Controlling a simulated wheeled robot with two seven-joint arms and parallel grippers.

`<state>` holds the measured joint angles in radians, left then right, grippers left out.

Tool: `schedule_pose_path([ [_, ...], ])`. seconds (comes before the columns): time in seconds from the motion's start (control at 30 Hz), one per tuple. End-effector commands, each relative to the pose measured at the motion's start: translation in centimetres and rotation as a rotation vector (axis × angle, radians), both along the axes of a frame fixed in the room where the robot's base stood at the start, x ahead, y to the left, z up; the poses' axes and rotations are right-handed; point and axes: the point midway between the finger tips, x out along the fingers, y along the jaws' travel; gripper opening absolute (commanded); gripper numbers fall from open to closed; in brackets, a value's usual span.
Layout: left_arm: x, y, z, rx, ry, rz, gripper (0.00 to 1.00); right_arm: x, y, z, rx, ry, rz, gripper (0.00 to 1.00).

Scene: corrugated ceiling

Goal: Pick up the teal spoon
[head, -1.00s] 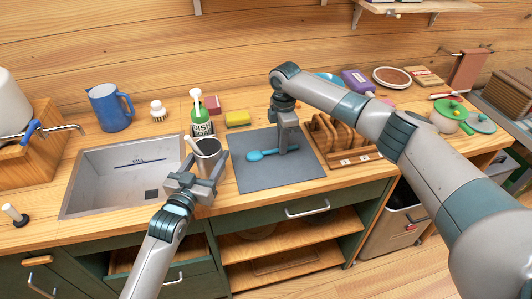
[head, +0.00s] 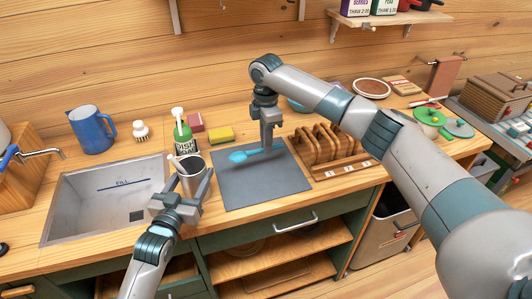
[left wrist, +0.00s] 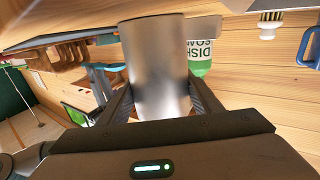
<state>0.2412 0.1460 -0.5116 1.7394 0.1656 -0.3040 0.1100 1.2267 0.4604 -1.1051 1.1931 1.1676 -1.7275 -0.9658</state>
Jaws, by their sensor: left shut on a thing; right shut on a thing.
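The teal spoon (head: 238,156) shows in the head view over the grey mat (head: 248,189), with its bowl pointing left. It seems to hang just above the mat. My right gripper (head: 267,146) points down and is shut on the spoon's handle, part of which it hides. My left gripper (head: 190,186) is shut on a grey metal cup (head: 187,172) at the counter's front, between sink and mat. The cup (left wrist: 155,65) also fills the middle of the left wrist view, between the two fingers. A light handle sticks out of the cup in the head view.
A sink (head: 100,205) lies left of the cup. A wooden rack (head: 325,150) with boards stands close to the right of the spoon.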

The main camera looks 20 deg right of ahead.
Motion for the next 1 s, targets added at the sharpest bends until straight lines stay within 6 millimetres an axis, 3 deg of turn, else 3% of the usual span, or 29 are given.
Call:
schedule_pose_path([
  [0.1,0.0,0.0,0.0,0.001,0.001,0.0,0.34,0.0,0.0,1.8,0.0,-0.001,0.0,0.0],
  [0.3,0.0,0.0,0.0,0.001,0.001,0.0,0.34,0.0,0.0,3.3,0.001,0.0,0.001,0.0],
  [1.0,0.0,0.0,0.0,0.0,0.001,0.0,0.34,0.4,0.1,3.2,-0.017,0.0,0.025,0.0],
])
